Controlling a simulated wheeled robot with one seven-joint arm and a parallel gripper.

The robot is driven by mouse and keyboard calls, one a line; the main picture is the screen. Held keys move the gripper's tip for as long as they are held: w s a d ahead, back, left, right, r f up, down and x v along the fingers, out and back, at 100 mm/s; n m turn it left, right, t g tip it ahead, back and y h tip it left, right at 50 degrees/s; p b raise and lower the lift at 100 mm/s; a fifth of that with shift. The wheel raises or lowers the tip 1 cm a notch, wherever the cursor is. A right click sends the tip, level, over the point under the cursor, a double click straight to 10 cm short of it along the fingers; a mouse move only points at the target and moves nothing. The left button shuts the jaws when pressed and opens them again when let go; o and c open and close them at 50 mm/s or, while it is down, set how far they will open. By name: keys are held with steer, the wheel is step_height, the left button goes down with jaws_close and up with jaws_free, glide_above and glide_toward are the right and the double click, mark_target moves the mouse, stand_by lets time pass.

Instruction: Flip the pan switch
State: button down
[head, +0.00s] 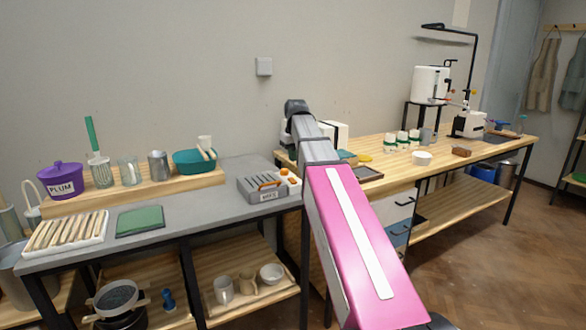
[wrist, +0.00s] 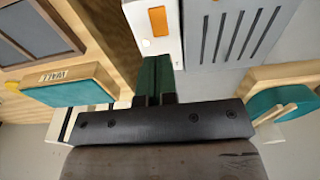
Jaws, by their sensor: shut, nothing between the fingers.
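An orange rocker switch (wrist: 158,21), which I take for the pan switch, is set in a narrow white box (wrist: 150,45) in the wrist view. The same white box with orange parts (head: 290,177) shows in the head view, right of a grey slotted unit (head: 258,190). The slotted unit (wrist: 235,35) lies beside the box in the wrist view. My gripper (wrist: 155,75) is shut and empty, its dark green fingers pointing at the box's near end, a little short of the switch. Whether they touch the box is unclear. In the head view my arm largely hides the gripper.
A teal block labelled WALL (wrist: 70,90) is left of the fingers in the wrist view. A teal bowl (head: 193,161) with tools stands on a wooden riser. A green mat (head: 140,220) and tray of sticks (head: 65,232) lie on the grey bench. White-and-green jars (head: 402,139) stand farther right.

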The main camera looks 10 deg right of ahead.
steer(key=r, duration=0.5)
steer(key=shift+s+d+r, duration=0.15)
steer(key=shift+s+r, duration=0.1)
steer(key=shift+s, duration=0.05)
